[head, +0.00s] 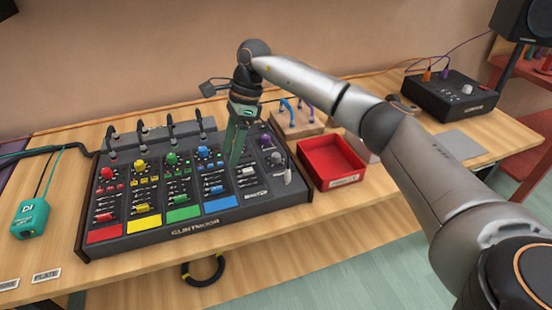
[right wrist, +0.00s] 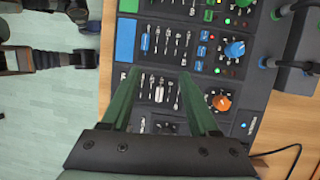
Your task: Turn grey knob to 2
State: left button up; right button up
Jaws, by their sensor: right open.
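The black mixer (head: 190,235) lies on the wooden bench, with red, yellow, green and blue strips. A dark grey knob (head: 277,158) shows on its right part, below a purple knob (head: 268,143). Another pale grey knob (head: 467,89) is on the small black box at the far right. I cannot tell which one the task means. My right gripper (head: 235,163) points down over the mixer's right part, hiding some controls. In the right wrist view its green fingers (right wrist: 160,73) are apart and empty, above faders and beside an orange knob (right wrist: 220,102). My left gripper is out of view.
A red tray (head: 332,182) stands just right of the mixer. Behind it is a wooden block (head: 297,124) with cables. Plugged cables rise along the mixer's back edge. A teal DI box (head: 32,217) sits at the left. My right arm spans the bench's right side.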

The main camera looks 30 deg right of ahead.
aim_at(276, 155)
jog(key=d+r+h+b, duration=0.1)
jog(key=d+r+h, duration=0.4)
jog(key=d, duration=0.7)
jog(key=shift+y, duration=0.5)
jog(key=f, duration=0.3)
jog(key=f+b, duration=0.1)
jog(key=f, duration=0.7)
jog(key=shift+s, duration=0.25)
jog(key=shift+a, duration=0.1)
grip_shut()
jog(key=shift+m, duration=0.3)
